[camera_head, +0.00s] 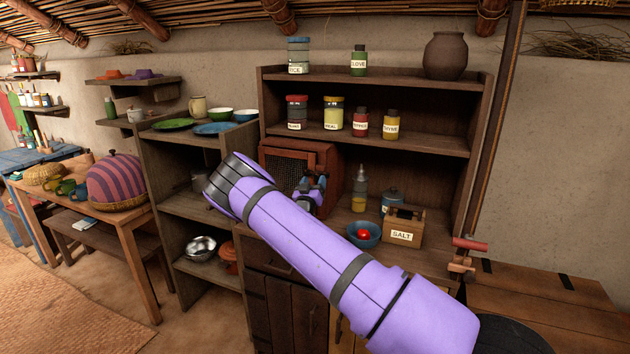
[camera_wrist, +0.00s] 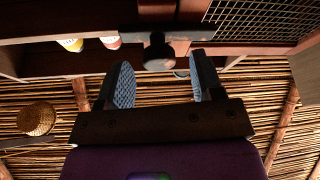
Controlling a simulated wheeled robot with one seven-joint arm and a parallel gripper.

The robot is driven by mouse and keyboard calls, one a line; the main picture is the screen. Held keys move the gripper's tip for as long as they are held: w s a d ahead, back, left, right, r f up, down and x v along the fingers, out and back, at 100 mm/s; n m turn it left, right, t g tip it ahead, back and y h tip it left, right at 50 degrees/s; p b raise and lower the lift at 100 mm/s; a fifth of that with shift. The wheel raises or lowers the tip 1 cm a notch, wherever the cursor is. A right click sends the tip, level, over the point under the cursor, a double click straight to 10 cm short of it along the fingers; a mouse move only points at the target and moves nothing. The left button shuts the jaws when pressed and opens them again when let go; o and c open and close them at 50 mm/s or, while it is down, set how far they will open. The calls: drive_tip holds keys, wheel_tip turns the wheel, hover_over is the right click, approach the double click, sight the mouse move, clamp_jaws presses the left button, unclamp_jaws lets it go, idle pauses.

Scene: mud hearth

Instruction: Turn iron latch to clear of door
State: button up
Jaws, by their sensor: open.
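The iron latch (camera_wrist: 158,52) shows in the wrist view as a dark knob with a grey bar behind it, across the reddish-brown wood frame. The mesh door (camera_wrist: 255,18) is at the upper right there. In the head view the small reddish-brown mesh-fronted cabinet (camera_head: 325,154) stands on the shelf unit, and its latch is hidden behind my gripper. My gripper (camera_wrist: 162,72) is open, with one finger on each side of the knob's line. The knob lies between or just beyond the fingertips; I cannot tell whether they touch it. My gripper (camera_head: 314,190) also shows at the cabinet's front in the head view.
A blue bowl (camera_head: 364,235) with a red item, a salt box (camera_head: 402,228) and an oil bottle (camera_head: 360,188) stand right of the cabinet. Labelled jars line the shelf (camera_head: 400,146) above. Open shelving (camera_head: 190,207) stands to the left.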

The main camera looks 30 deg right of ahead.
drive_tip(key=shift+x, duration=0.9)
drive_tip(key=c, duration=0.9)
